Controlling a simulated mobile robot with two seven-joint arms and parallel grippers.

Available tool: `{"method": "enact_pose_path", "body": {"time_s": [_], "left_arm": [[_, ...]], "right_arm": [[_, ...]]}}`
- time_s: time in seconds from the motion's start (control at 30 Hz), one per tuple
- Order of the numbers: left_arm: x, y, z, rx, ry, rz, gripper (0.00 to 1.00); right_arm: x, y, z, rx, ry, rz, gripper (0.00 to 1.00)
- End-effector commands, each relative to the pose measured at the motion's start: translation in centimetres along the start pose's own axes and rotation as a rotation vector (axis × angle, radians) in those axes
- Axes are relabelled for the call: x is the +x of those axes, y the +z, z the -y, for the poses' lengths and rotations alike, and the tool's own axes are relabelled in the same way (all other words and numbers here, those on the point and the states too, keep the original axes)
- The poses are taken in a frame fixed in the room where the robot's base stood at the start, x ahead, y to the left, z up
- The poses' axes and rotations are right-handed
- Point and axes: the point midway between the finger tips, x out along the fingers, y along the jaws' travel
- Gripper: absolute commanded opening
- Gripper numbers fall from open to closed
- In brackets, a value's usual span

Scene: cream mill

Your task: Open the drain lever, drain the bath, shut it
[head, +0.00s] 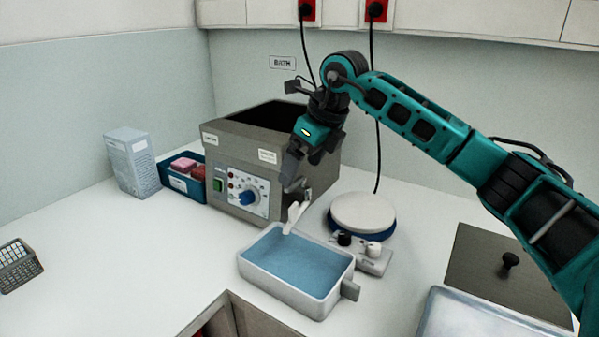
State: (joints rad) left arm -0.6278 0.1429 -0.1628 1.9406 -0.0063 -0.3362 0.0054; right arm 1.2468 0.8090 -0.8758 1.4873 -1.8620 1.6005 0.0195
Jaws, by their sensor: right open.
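The grey bath (225,145) stands against the back wall, with a control panel and blue knob on its front. Its open top looks dark inside; I cannot see a water level. At its front right corner is a small pale drain part (293,216), pointing down over the tray; I cannot tell lever from spout. A white tray (318,307) below it holds blue liquid. My right gripper (293,187) points down at that corner, just above the drain part, open; whether it touches the lever is hidden. My left gripper is not in view.
A round-topped stirrer or hotplate (363,212) stands close right of the bath. A blue bin (184,186) with pink and red items and a carton (131,163) stand left. A dark lid (487,272) with a knob lies right. The left counter is mostly clear.

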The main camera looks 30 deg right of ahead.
Motion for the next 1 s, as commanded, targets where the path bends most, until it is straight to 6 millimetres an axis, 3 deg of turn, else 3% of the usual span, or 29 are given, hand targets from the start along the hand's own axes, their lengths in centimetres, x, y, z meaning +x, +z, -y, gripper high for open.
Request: {"method": "enact_pose_path", "body": {"time_s": [0.2,0.4,0.6,1.0], "left_arm": [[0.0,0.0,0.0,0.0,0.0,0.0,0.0],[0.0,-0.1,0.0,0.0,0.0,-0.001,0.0],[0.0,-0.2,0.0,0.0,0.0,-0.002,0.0],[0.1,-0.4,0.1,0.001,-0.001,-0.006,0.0]], "right_arm": [[-5.2,0.1,0.1,0.001,-0.003,0.005,0.96],[-8.6,0.1,0.0,0.001,-0.002,0.003,0.96],[-9.9,0.0,0.0,0.001,-0.001,0.001,0.96],[-10.0,0.0,0.0,0.002,-0.001,0.0,0.96]]}}
